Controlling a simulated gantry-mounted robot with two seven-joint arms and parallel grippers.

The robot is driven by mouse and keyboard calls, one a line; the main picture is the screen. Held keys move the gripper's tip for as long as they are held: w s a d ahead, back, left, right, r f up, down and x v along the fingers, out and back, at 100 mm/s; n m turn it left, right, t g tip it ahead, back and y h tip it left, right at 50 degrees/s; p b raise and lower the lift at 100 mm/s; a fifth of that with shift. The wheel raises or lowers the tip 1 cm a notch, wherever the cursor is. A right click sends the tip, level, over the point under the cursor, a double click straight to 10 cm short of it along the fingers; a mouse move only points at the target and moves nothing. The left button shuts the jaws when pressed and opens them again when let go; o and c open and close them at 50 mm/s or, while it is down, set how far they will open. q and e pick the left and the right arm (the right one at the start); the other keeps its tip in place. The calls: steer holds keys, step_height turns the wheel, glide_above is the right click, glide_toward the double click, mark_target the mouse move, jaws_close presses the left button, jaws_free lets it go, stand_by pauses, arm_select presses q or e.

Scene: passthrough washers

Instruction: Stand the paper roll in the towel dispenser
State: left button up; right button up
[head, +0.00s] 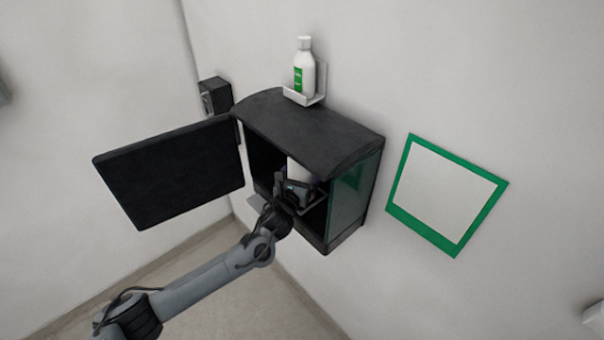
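The towel dispenser (310,118) is a black box on the wall with a curved top and a dark green side. Its door (170,172) is swung open to the left. The white paper roll (300,170) shows partly inside the dispenser, below the top. Its lower part is hidden behind my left gripper (297,187), which reaches into the open front right at the roll. The fingertips are hidden, so I cannot tell whether they grip the roll or whether it touches the floor of the box. My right gripper is not in view.
A white bottle with a green label (304,70) stands on a small wall bracket (304,98) above the dispenser. A small black box (215,95) is on the wall behind the door. A green-framed panel (446,194) hangs to the right. The space below is open.

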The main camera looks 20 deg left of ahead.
arm_select(q)
steer(key=o, duration=1)
steer(key=shift+c, duration=0.2)
steer(key=s+b, duration=0.1)
steer(key=s, duration=0.9)
steer(key=shift+s, duration=0.4)
steer(key=shift+r, duration=0.1)
